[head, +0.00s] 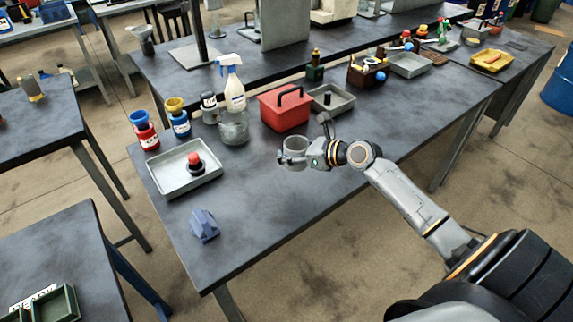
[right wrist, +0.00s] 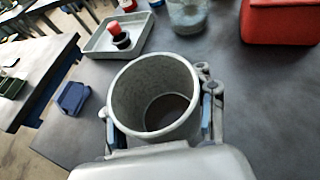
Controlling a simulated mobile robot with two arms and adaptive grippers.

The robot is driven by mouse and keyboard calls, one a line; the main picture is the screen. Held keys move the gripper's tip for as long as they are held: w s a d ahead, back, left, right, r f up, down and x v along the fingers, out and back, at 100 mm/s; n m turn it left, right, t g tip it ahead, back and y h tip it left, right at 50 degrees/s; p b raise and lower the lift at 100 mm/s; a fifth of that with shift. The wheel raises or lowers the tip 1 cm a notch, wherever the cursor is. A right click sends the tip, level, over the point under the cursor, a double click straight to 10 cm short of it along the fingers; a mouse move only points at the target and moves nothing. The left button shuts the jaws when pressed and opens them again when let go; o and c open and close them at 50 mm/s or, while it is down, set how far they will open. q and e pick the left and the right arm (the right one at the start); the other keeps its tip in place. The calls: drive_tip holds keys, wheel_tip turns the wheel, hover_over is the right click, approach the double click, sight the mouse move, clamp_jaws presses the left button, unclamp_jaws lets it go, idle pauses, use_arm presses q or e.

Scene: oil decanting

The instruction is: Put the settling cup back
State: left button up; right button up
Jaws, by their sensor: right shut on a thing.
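The settling cup, a grey round cup (head: 294,146), is in my right gripper (head: 308,154) over the middle of the dark table. In the right wrist view the cup (right wrist: 117,97) stands open end up between the two fingers of my right gripper (right wrist: 160,118), one on each side. Its inside bottom looks dark brown. I cannot tell whether the cup's base touches the table. My left gripper is not in view.
A grey tray (head: 165,181) with a red-topped black piece is at the left. A blue block (head: 204,226) lies near the front edge. A glass jar (head: 234,128), spray bottle (head: 232,88), red caddy (head: 285,108) and another grey tray (head: 342,105) stand behind. The table's front middle is clear.

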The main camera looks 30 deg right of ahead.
drive_tip(key=b, duration=0.1)
hover_over(286, 172)
wheel_tip(286, 172, down, 5)
drive_tip(key=shift+w+f, duration=0.1)
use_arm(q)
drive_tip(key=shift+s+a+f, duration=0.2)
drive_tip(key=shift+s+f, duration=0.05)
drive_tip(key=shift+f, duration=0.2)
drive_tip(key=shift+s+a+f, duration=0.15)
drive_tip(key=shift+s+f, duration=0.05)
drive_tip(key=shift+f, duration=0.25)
use_arm(e)
drive_tip(key=shift+w+f, duration=0.1)
drive_tip(key=shift+f, duration=1.5)
drive_tip(key=o, duration=1.6)
drive_tip(key=shift+f, duration=0.1)
drive_tip(key=shift+s+d+r, duration=0.2)
drive_tip(key=shift+s, duration=0.25)
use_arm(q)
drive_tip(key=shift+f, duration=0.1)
use_arm(e)
drive_tip(key=v, duration=1.1)
drive_tip(key=shift+r, duration=0.1)
